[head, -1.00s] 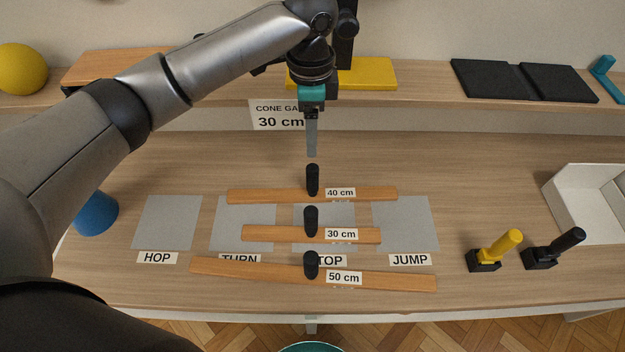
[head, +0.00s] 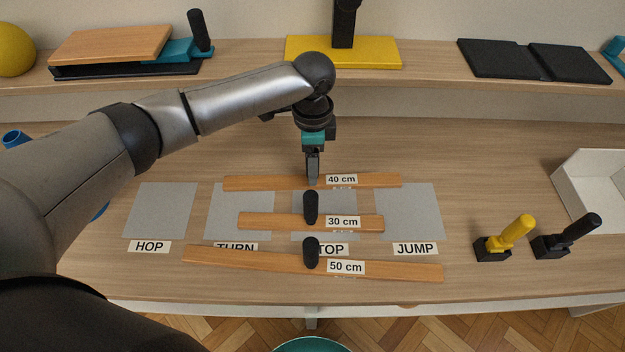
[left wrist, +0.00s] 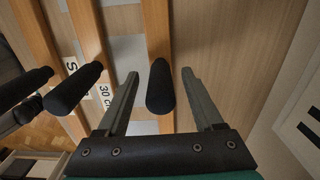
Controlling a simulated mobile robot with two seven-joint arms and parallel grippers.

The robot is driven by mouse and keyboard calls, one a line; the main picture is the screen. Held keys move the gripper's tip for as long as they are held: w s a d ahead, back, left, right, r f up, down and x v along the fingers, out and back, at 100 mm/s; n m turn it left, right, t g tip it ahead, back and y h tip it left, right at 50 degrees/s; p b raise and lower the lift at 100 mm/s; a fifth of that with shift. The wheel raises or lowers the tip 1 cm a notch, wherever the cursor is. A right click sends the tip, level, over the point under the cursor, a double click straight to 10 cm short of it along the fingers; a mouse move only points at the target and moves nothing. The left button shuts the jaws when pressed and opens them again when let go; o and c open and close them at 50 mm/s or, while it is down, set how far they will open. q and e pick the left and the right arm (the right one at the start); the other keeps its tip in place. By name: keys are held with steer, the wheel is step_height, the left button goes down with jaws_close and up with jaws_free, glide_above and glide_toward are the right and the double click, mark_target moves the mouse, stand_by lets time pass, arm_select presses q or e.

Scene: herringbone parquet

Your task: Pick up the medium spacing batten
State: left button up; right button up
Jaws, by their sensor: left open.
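Three wooden battens with black knobs lie across the table. The medium one, the 40 cm batten (head: 250,183), lies farthest back. The shorter 30 cm batten (head: 262,221) is in the middle, and the longer 50 cm batten (head: 230,258) is nearest. My left gripper (head: 312,181) points down at the 40 cm batten's middle and hides its knob in the head view. In the left wrist view, my open gripper fingers (left wrist: 160,72) stand on either side of that black knob (left wrist: 160,90), with a gap on each side. The right gripper is not in view.
Grey mats, including one marked HOP (head: 160,210) and one marked JUMP (head: 415,208), lie around and under the battens. A yellow-handled piece (head: 512,234) and a black-handled piece (head: 570,232) stand right. A white box (head: 590,200) is at the right edge.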

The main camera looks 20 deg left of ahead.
arm_select(q)
steer(key=shift+f, duration=0.5)
jaws_close()
steer(key=shift+r, duration=0.1)
stand_by(0.9)
